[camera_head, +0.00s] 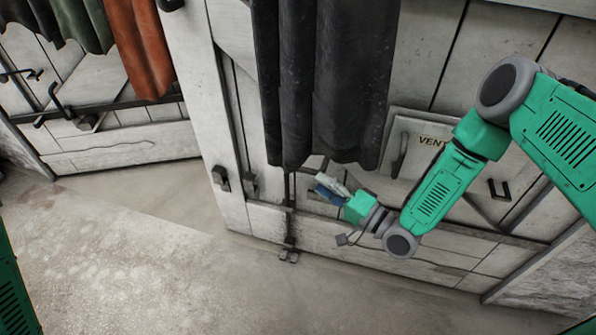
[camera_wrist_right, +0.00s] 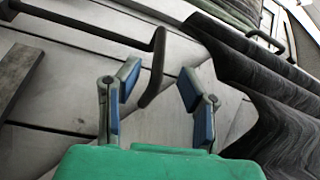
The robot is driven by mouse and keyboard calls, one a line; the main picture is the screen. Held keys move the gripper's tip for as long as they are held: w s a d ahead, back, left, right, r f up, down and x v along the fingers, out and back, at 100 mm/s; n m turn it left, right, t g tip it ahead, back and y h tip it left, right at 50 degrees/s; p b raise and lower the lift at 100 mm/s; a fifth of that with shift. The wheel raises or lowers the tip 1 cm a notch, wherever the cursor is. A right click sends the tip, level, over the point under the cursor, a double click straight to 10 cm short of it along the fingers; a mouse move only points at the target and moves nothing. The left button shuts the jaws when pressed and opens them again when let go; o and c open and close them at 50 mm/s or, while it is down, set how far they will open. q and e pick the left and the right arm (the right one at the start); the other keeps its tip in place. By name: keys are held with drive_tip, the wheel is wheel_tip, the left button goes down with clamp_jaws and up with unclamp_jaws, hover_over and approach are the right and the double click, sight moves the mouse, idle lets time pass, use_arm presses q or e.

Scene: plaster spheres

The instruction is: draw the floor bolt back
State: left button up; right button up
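The floor bolt (camera_head: 289,238) is a dark upright rod low on the pale plank door, running down to a bracket near the floor. Its upper part is near the hem of the dark hanging cloth. My right gripper (camera_head: 325,187) is beside the bolt's upper end, just right of it. In the right wrist view a dark rod ends in a bent handle (camera_wrist_right: 152,72), which appears between the two blue-padded fingers of my open right gripper (camera_wrist_right: 158,90). Both fingers look apart from the handle; contact is not visible. My left gripper is out of view.
The dark cloth (camera_head: 330,80) hangs close above my right gripper, and at the right in the wrist view. A panel marked "VENT" (camera_head: 430,141) is on the door. A second door with red cloth (camera_head: 140,50) stands left. The floor (camera_head: 150,260) in front is clear.

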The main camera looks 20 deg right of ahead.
sight(299, 169)
drive_tip(key=x, duration=0.3)
drive_tip(key=b+x, duration=0.1)
drive_tip(key=x, duration=0.2)
drive_tip(key=shift+w+f+b, duration=0.15)
drive_tip(key=shift+w+b, duration=0.15)
drive_tip(key=shift+w, duration=0.2)
drive_tip(key=shift+w+a, duration=0.3)
drive_tip(key=shift+a, duration=0.05)
